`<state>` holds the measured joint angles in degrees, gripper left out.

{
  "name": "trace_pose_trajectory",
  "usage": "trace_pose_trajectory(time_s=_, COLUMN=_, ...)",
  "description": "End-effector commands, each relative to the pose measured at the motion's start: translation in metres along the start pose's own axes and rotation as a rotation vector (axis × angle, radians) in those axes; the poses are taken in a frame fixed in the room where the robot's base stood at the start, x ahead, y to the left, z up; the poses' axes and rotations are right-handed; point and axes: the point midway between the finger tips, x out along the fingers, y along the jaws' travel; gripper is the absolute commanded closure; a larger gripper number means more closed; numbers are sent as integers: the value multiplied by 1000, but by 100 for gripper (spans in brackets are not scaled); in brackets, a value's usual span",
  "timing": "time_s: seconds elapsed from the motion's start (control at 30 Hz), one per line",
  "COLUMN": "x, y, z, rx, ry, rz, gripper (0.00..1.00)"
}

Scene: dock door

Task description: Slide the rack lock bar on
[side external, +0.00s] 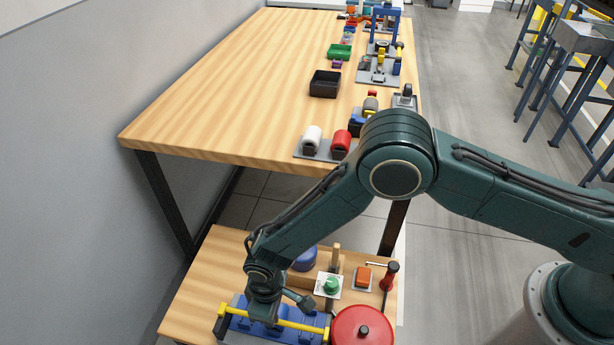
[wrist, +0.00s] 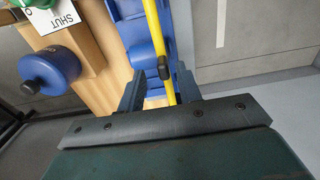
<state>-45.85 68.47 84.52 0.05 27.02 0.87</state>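The yellow rack lock bar (side external: 300,325) lies along the blue rack (side external: 241,304) at the front of the low wooden table, with a dark end at its left. In the wrist view the yellow bar (wrist: 155,32) runs down over the blue rack (wrist: 137,32), past a small black piece (wrist: 164,71). My gripper (wrist: 161,88) is open, its two dark fingers standing apart on either side of the bar's line. Gaps show beside the bar; I cannot tell whether either finger touches it. In the side view my wrist hides much of the rack's left part and the fingertips.
A red round lid (side external: 350,326) sits right of the rack. Behind are a green knob on a white label (side external: 330,284), an orange block (side external: 364,276), a red-handled tool (side external: 391,272) and a blue cylinder (side external: 304,261). A higher wooden table (side external: 230,90) stands beyond.

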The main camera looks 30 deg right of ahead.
Motion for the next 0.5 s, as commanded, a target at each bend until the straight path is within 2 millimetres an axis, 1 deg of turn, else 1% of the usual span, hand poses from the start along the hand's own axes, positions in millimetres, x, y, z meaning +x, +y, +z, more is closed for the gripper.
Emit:
trace_pose_trajectory(time_s=0.27, x=-30, y=0, z=-1, rx=0, ry=3, rz=0, gripper=65)
trace_pose_trajectory(time_s=0.5, x=-67, y=0, z=-1, rx=1, ry=3, rz=0, gripper=65)
